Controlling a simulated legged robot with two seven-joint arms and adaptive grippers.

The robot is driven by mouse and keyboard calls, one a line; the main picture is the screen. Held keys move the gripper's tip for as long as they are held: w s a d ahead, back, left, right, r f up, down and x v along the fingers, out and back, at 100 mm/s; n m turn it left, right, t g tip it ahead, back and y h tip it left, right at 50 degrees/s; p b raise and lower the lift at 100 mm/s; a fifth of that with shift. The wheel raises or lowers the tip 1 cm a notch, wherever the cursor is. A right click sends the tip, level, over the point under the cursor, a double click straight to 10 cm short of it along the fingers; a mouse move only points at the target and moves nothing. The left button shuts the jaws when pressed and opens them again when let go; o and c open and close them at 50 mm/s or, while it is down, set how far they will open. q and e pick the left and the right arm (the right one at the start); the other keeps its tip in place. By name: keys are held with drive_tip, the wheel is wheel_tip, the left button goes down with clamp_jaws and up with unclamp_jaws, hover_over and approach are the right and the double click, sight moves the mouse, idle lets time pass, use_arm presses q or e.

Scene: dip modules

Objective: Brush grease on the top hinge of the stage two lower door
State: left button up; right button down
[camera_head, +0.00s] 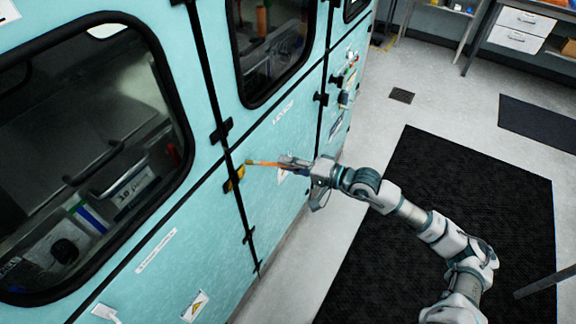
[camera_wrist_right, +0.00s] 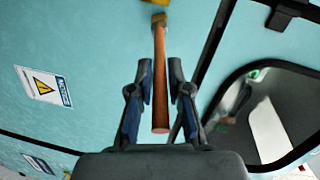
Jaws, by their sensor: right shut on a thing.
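My right gripper (camera_head: 283,163) is shut on the orange handle of a brush (camera_head: 262,163), level with the turquoise cabinet front. The brush also shows in the right wrist view (camera_wrist_right: 160,85), between the two fingers (camera_wrist_right: 161,75). Its yellowish tip points at the vertical door seam. My left gripper is out of view.
The turquoise cabinet (camera_head: 180,260) has windowed upper doors and black hinges (camera_head: 221,130) along its seams. A black floor mat (camera_head: 390,250) lies to the right on a grey floor. A workbench with white drawers (camera_head: 520,30) stands at the back right.

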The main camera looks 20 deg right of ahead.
drive_tip(key=shift+s+a+f+p, duration=0.1)
drive_tip(key=shift+s+a+p, duration=0.7)
drive_tip(key=shift+p, duration=0.45)
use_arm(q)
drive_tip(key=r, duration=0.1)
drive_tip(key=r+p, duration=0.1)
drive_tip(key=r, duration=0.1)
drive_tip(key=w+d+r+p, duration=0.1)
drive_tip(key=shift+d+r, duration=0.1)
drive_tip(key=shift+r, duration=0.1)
use_arm(e)
drive_tip(key=s+a, duration=0.1)
drive_tip(key=a, duration=0.2)
drive_tip(key=shift+s+f, duration=0.1)
drive_tip(key=shift+s, duration=0.3)
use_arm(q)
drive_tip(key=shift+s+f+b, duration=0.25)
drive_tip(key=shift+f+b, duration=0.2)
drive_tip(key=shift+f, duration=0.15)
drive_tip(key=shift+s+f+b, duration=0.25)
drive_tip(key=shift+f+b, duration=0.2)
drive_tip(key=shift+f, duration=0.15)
use_arm(e)
drive_tip(key=v, duration=0.6)
drive_tip(key=shift+s+f, duration=0.15)
drive_tip(key=shift+f, duration=0.25)
drive_tip(key=shift+a, duration=0.15)
